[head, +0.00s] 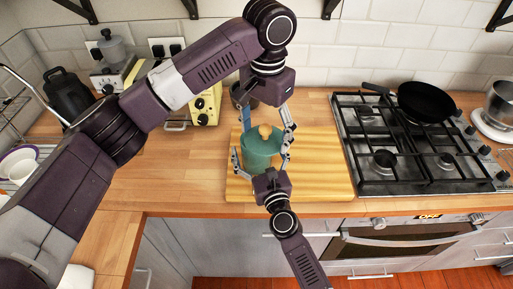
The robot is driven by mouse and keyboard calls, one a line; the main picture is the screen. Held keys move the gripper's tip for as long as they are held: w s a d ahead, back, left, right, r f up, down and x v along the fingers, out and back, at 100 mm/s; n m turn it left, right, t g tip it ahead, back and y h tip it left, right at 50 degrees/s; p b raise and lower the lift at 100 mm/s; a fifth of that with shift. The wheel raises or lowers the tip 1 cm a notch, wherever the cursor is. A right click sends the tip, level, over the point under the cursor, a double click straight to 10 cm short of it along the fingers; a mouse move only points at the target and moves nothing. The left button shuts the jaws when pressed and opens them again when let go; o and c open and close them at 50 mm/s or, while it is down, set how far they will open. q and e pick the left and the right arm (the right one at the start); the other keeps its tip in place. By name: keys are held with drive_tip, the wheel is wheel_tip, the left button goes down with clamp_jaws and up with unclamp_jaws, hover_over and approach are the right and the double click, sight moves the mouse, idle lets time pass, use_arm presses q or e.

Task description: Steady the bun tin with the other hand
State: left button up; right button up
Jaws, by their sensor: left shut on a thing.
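The bun tin (261,154) is teal and round, with a pale wooden knob on top, and stands upright on the wooden board (322,178). My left gripper (267,128) comes down from above, its fingers spread to either side of the tin's top, shut on the tin. My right gripper (262,160) reaches in from the front, with one finger on each side of the tin's lower body. Whether those fingers touch the tin I cannot tell. The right gripper's palm hides the tin's lower front.
A gas hob (398,160) with a black frying pan (425,102) is on the right, with a pot (500,102) beyond it. The counter left of the board is clear.

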drive_tip(key=shift+s, duration=0.1)
drive_tip(key=v, duration=1.1)
drive_tip(key=shift+s+d, duration=0.15)
drive_tip(key=shift+s, duration=0.15)
drive_tip(key=shift+s, duration=0.1)
